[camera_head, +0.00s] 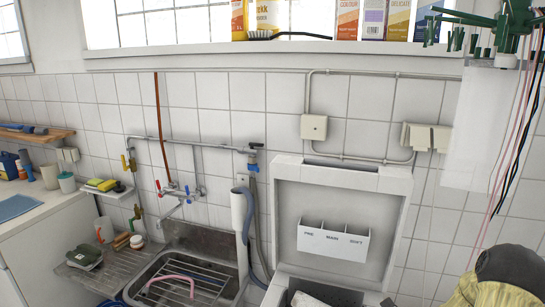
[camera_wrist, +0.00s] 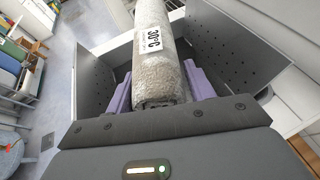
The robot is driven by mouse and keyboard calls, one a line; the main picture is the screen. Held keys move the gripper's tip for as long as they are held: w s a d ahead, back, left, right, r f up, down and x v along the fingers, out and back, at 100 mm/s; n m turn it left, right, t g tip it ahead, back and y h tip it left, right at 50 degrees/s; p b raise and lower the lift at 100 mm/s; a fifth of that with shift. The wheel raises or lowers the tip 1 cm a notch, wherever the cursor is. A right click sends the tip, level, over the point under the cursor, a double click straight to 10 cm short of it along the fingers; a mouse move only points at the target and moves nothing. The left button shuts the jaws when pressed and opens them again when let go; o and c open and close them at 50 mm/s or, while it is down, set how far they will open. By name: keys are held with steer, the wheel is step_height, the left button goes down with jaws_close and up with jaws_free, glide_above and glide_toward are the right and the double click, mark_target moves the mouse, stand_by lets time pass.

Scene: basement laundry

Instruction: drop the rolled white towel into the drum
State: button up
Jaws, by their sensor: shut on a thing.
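The rolled towel (camera_wrist: 160,75), off-white and fluffy with a white 30°C label, is in the wrist view. My gripper (camera_wrist: 158,85) is shut on it, with a purple finger on each side. The roll points away from the wrist, between two grey perforated flaps of the drum (camera_wrist: 232,42), which stand open on either side. The washing machine (camera_head: 345,180) has its lid raised in the head view, and only the top of its opening shows at the bottom edge. The drum's inside is mostly hidden by the towel and my gripper.
A metal sink (camera_head: 190,275) stands left of the machine, with a grey hose (camera_head: 252,230) between them. A drying rack with green pegs (camera_head: 480,20) hangs at upper right. A white cloth (camera_head: 475,130) and cables hang below it. Boxes (camera_head: 372,20) stand on the window sill.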

step_height(320, 180, down, 5)
steer(key=b, duration=0.3)
steer(key=shift+f, duration=0.15)
steer(key=o, duration=1.1)
steer(key=shift+o, duration=0.2)
steer(key=b+v, duration=0.1)
steer(key=v, duration=1.6)
steer(key=shift+d, duration=0.25)
steer(key=shift+s, duration=0.15)
